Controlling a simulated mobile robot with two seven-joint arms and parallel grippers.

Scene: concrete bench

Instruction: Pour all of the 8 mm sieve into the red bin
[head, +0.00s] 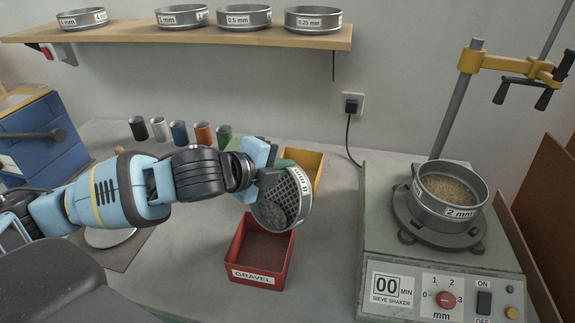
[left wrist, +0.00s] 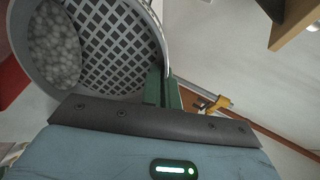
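The 8 mm sieve (head: 300,196), a round metal sieve with a coarse square mesh, is tipped steeply on its side above the red bin. Its label is turned and hard to read. Grey gravel (head: 276,211) lies piled against its lower wall; in the left wrist view the pale stones (left wrist: 55,45) gather at one side of the mesh (left wrist: 115,40). My left gripper (head: 270,174) is shut on the sieve's rim. The red bin (head: 256,280), labelled GRAVEL, stands on the bench below; no stones show in its visible interior. My right gripper is in neither view.
A yellow bin (head: 314,165) stands behind the sieve. The sieve shaker (head: 440,265) on the right carries a 2 mm sieve (head: 450,206) with tan grains. Several coloured canisters (head: 180,133) stand at the back. A shelf (head: 200,36) with sieves hangs above.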

